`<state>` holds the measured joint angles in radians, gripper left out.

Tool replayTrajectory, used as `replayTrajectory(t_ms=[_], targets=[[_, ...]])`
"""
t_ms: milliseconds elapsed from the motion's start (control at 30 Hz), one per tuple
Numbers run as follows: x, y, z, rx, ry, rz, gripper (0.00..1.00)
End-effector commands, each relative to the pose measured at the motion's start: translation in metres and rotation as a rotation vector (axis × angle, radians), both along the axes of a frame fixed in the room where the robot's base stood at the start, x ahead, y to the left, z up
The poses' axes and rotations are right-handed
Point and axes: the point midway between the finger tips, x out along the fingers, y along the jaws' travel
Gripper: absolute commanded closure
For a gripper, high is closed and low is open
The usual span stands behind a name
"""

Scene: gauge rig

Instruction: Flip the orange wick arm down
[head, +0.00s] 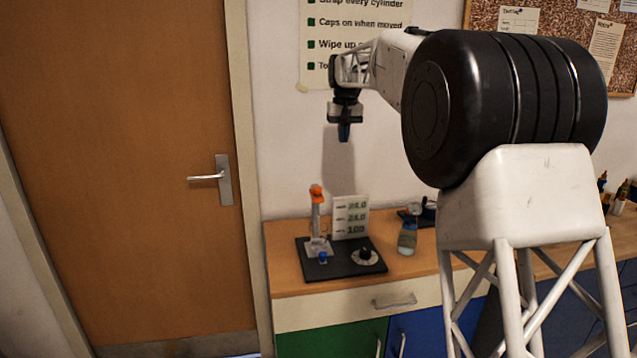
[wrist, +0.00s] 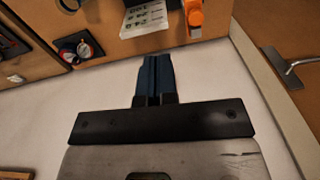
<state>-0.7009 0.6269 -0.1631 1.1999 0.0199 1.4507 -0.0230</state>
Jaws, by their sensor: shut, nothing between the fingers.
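The orange wick arm (head: 316,193) tops a pale upright post on the black gauge rig base (head: 330,268), at the left end of the counter. It appears to stand upright. In the wrist view the orange part (wrist: 195,16) is at the top, right of the fingertips. My gripper (head: 344,133) hangs fingers down, well above the rig and slightly right of the orange arm. Its blue fingers (wrist: 156,62) are together and empty. The rig also carries a white readout panel (head: 351,216), a small blue part (head: 322,257) and a round dial (head: 365,254).
A bottle-like item (head: 408,236) and dark objects stand right of the rig on the wooden counter (head: 292,283). A door with a lever handle (head: 222,180) is at left. The wall is close behind. Air between gripper and rig looks clear.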

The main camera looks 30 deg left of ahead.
Motion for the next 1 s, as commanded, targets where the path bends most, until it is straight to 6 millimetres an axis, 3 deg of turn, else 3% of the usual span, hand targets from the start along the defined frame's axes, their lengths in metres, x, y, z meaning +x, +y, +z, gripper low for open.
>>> replayTrajectory(t_ms=[200, 400, 1000], targets=[[-0.003, 0.047, -0.014, -0.005, 0.007, 0.038, 1.0], [-0.005, 0.071, -0.021, -0.008, 0.013, 0.057, 1.0], [-0.006, 0.079, -0.025, -0.009, 0.014, 0.064, 1.0]])
